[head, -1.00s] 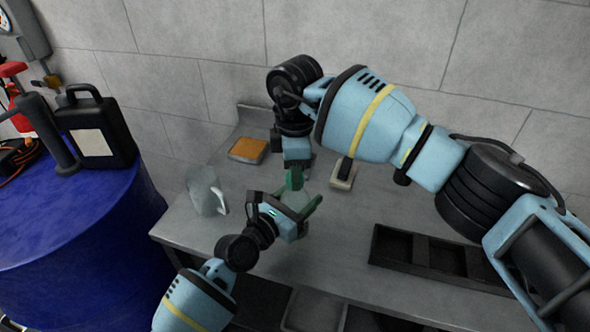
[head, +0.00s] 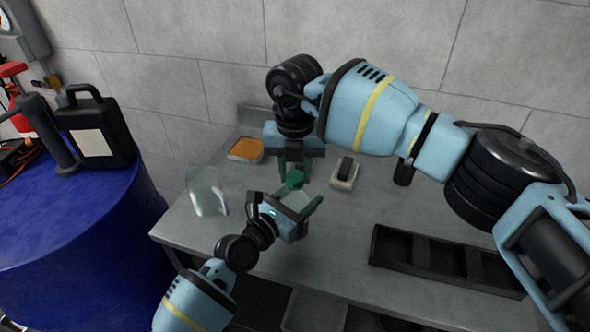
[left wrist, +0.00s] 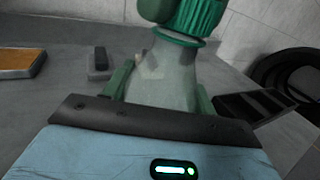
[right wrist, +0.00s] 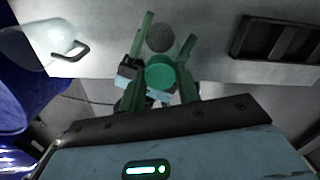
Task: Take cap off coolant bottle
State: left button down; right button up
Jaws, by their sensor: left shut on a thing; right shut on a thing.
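The coolant bottle (left wrist: 165,80) has a pale translucent body and a ribbed green cap (left wrist: 198,15), with a green ring below the cap. My left gripper (head: 298,203) is shut on the bottle's body, one finger on each side, above the bench. My right gripper (head: 293,172) comes down from above and is shut on the cap, which also shows as a round green top in the right wrist view (right wrist: 160,73). The cap is at the bottle's neck. I cannot tell whether it is loose.
A grey bench (head: 340,230) lies below. On it are a clear jug (head: 207,192), an orange-topped tray (head: 246,150), a pale block with a dark top (head: 345,173) and a black compartment tray (head: 410,287). A blue drum (head: 75,225) carries a black canister (head: 97,130).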

jog(key=n, duration=0.9)
jog(key=shift+n, duration=0.3)
jog(key=n, duration=0.4)
jog(key=shift+n, duration=0.4)
jog(key=n, duration=0.4)
jog(key=shift+n, duration=0.4)
jog(key=n, duration=0.4)
jog(key=shift+n, duration=0.3)
jog(key=n, duration=0.4)
jog(key=shift+n, duration=0.4)
jog(key=n, duration=0.4)
jog(key=shift+r+n, duration=0.1)
jog(key=shift+n, duration=0.2)
jog(key=n, duration=0.4)
